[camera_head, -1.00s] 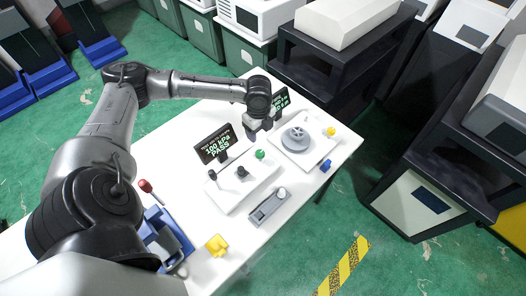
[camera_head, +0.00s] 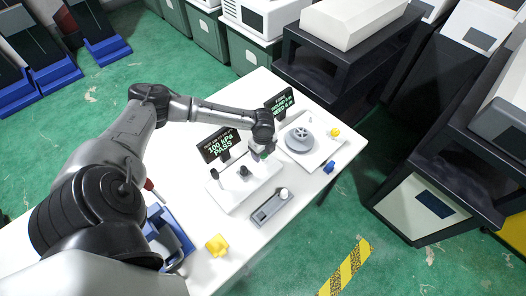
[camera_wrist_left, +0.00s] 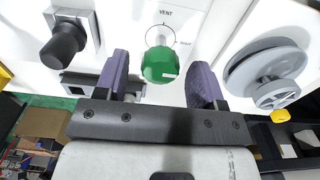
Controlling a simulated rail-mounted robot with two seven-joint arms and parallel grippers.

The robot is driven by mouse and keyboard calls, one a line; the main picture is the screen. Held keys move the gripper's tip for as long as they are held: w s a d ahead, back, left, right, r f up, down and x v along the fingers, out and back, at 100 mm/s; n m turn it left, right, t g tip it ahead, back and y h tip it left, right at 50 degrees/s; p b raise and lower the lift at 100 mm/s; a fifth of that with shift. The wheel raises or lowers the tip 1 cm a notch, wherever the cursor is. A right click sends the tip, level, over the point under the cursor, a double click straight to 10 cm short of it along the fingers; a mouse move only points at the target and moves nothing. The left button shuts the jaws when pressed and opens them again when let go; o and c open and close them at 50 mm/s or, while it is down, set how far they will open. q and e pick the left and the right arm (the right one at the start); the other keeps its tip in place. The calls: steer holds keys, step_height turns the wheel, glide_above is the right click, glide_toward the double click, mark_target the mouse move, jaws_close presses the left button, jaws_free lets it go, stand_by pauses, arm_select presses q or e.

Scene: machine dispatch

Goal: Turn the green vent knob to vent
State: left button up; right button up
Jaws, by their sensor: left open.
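The green vent knob (camera_wrist_left: 159,66) is faceted and sits on a pale stem over a white panel, with a small white mark on its rim. "VENT" is printed above its dial ring, and a smaller label to the ring's right is hard to read. My left gripper (camera_wrist_left: 160,63) is open, its two purple fingers on either side of the knob with visible gaps. In the head view, my left gripper (camera_head: 261,152) is over the white panel (camera_head: 230,194) and mostly hides the green knob. My right gripper is not in view.
A black knob (camera_wrist_left: 64,44) lies left of the fingers and a grey round wheel (camera_wrist_left: 268,68) lies right. A display (camera_head: 222,146) reads "100 kPa PASS". A grey fixture (camera_head: 270,208), a yellow block (camera_head: 217,245) and a blue holder (camera_head: 168,236) stand on the white table.

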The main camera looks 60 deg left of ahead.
arm_select(q)
steer(key=shift+f, duration=0.1)
steer(key=c, duration=0.9)
steer(key=shift+r+n+p, duration=0.2)
steer(key=shift+n+p, duration=0.2)
steer(key=shift+p, duration=0.35)
steer(key=n+p, duration=0.9)
steer(key=p, duration=0.2)
steer(key=shift+p, duration=0.35)
steer(key=n+p, duration=0.3)
steer(key=n, duration=0.1)
steer(key=shift+n+p, duration=0.3)
steer(key=shift+n, duration=0.1)
steer(key=shift+f+n+p, duration=0.1)
steer(key=shift+n+p, duration=0.95)
steer(key=shift+n, duration=0.55)
